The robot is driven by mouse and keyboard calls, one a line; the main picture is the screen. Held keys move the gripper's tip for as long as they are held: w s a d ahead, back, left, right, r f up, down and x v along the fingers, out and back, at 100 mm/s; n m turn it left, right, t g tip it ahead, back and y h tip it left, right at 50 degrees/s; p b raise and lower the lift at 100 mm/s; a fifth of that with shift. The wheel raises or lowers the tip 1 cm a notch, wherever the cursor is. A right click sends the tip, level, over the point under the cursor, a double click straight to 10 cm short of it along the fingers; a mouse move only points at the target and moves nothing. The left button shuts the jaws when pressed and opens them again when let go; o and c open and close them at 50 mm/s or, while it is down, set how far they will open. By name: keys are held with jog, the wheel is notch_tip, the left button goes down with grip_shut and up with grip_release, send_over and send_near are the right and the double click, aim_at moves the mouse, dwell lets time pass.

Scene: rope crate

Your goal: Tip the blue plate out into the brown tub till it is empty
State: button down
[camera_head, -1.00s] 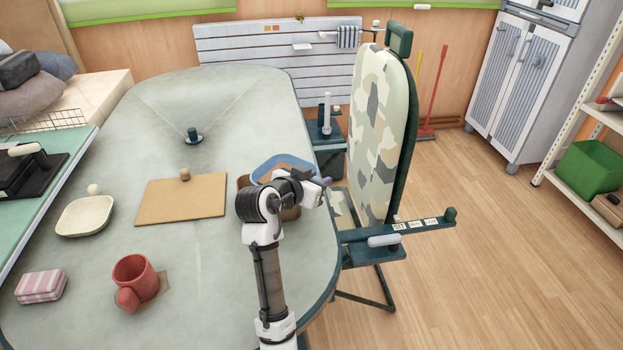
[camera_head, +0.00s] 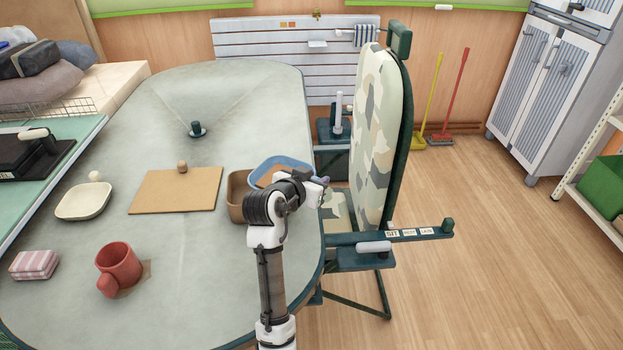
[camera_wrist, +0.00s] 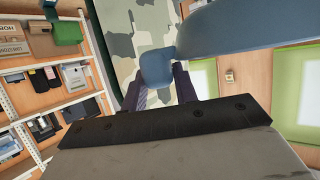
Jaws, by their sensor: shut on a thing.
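The blue plate (camera_head: 262,167) is in the head view, above the right part of the table, behind my wrist. Its near side is hidden by my wrist, and I cannot tell what it holds. In the wrist view the blue plate (camera_wrist: 250,30) fills the upper right, with a rounded blue end between the fingers. My gripper (camera_wrist: 160,84) is shut on that end. The brown tub (camera_head: 237,197) stands on the table near its right edge, just left of my wrist and partly hidden by it. The plate overlaps the tub in the picture; its height above it is unclear.
A camouflage-patterned chair (camera_head: 380,140) stands close on the right of the table (camera_head: 180,270). On the table are a tan board (camera_head: 175,192), a red mug (camera_head: 118,268), a cream dish (camera_head: 84,201) and a dark green-topped object (camera_head: 197,129).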

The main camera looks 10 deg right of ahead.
jog(key=shift+f, duration=0.1)
dwell(0.5)
jog(key=shift+f+b, duration=0.9)
jog(key=shift+f, duration=0.55)
jog(key=p, duration=0.1)
jog(key=r+p, duration=0.1)
jog(key=r+n+p, duration=0.1)
jog(key=shift+w+a+r, duration=0.2)
jog(key=shift+a+r, duration=0.05)
jog(key=r+p, duration=0.1)
jog(key=p, duration=0.1)
jog(key=r+n+g+h+p, duration=0.1)
jog(key=r+p, duration=0.1)
jog(key=w+a+r+n+p, duration=0.1)
jog(key=p, duration=0.1)
jog(key=shift+w+a+r+h, duration=0.1)
jog(key=shift+r+h, duration=0.1)
jog(key=shift+h, duration=0.1)
jog(key=w+a+r+n+h+p, duration=0.1)
jog(key=p, duration=0.1)
jog(key=w+a+r+n+g+p, duration=0.1)
jog(key=r+n+p, duration=0.1)
jog(key=shift+w+a+r+h, duration=0.2)
jog(key=shift+w+a+h, duration=0.05)
jog(key=shift+a+h, duration=0.15)
jog(key=shift+w+a+r+n+h+p, duration=0.3)
jog(key=shift+w+a+r+n+h, duration=0.1)
jog(key=shift+w+a+r+n, duration=0.3)
